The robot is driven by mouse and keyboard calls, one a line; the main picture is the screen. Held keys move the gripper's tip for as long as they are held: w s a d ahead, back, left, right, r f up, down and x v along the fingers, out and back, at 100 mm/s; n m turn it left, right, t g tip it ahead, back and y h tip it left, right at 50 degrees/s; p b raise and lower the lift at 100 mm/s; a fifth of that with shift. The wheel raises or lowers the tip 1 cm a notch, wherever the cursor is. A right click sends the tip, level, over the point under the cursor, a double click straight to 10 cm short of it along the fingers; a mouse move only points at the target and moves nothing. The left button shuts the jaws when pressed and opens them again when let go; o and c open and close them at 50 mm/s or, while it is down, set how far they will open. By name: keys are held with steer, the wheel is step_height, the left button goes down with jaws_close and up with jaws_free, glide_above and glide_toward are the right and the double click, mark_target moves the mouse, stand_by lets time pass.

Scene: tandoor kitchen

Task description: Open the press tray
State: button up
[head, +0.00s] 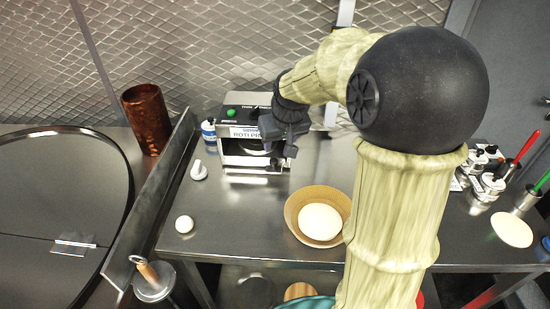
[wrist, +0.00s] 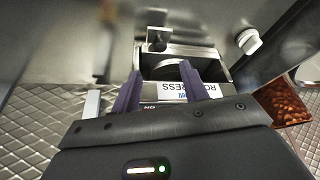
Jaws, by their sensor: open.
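The roti press (head: 243,131) is a silver box with a green button and a white label, standing at the back of the steel counter. In the wrist view the press shows upside down, with its label (wrist: 203,90) partly hidden by a finger. Its metal tray (wrist: 195,50) has a small block-like handle (wrist: 157,40) at the front. How far the tray is out I cannot tell. My gripper (head: 285,146) is at the right front of the press. In the wrist view my gripper (wrist: 160,68) has its two purple fingers apart over the press, with nothing between them.
A basket (head: 292,216) with a dough round (head: 320,222) stands right of the press front. A white knob-like object (head: 199,171) and a white ball (head: 184,224) are to the left. A blue-labelled bottle (head: 209,132) stands beside the press. The counter before the press is clear.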

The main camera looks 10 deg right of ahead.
mark_target(274, 161)
steer(key=x, duration=0.9)
steer(key=shift+a+f, duration=0.1)
steer(key=shift+f, duration=0.15)
steer(key=shift+c, duration=0.2)
jaws_close()
